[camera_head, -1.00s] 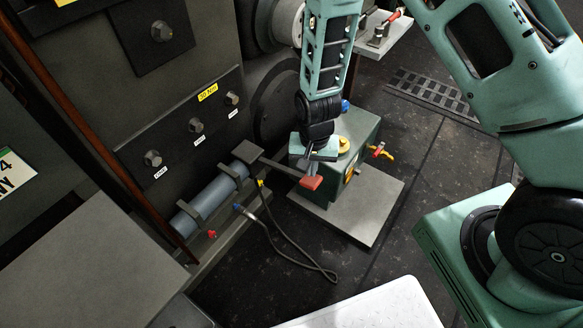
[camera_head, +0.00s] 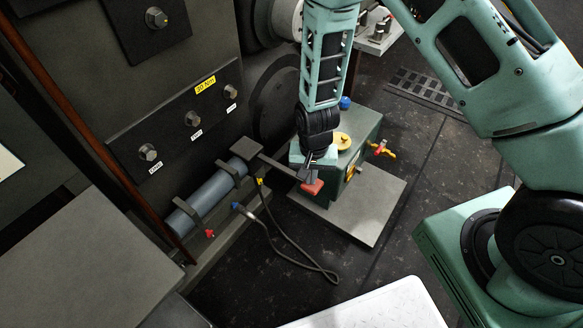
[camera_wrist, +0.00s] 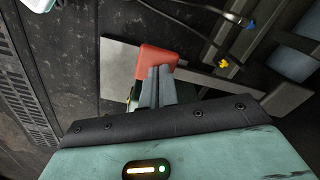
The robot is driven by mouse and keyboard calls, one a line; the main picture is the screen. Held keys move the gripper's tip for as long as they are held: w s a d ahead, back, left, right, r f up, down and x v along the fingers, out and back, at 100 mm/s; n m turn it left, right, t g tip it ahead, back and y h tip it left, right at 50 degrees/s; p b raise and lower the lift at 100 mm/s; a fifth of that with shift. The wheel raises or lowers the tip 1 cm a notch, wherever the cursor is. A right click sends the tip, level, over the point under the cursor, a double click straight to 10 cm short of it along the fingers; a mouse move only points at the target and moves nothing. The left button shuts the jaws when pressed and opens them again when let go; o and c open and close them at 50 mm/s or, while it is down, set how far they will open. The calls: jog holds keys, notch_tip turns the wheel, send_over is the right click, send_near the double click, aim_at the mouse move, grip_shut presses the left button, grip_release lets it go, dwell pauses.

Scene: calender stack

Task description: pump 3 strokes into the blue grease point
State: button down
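The pump lever is a grey bar with a red grip (camera_head: 312,188). It runs out from the end of a blue-grey cylinder (camera_head: 212,197). My gripper (camera_head: 308,174) is at the grip, pointing down. In the wrist view its fingers (camera_wrist: 156,86) are close together against the red grip (camera_wrist: 155,59), on it rather than around it; exact contact is unclear. The blue grease point (camera_head: 236,206) is below the cylinder, with a silver coupler and black hose (camera_head: 305,257) at it. It also shows in the wrist view (camera_wrist: 249,24).
A yellow point (camera_head: 260,182) and a red point (camera_head: 209,234) flank the blue one. A green box (camera_head: 361,143) with a yellow cap stands on a grey plate (camera_head: 370,215) beside the lever. A white surface (camera_head: 375,308) is at the front. Dark floor lies between.

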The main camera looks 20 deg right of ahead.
jog(key=shift+f+b, duration=0.8)
jog(key=shift+f, duration=0.8)
notch_tip(320, 180, up, 8)
jog(key=p, duration=0.7)
jog(key=shift+r+p, duration=0.25)
jog(key=shift+p, duration=0.05)
jog(key=shift+f, duration=0.25)
jog(key=shift+f+b, duration=2.55)
jog(key=shift+f, duration=1.35)
jog(key=shift+r, duration=0.1)
notch_tip(320, 180, up, 8)
jog(key=p, duration=0.7)
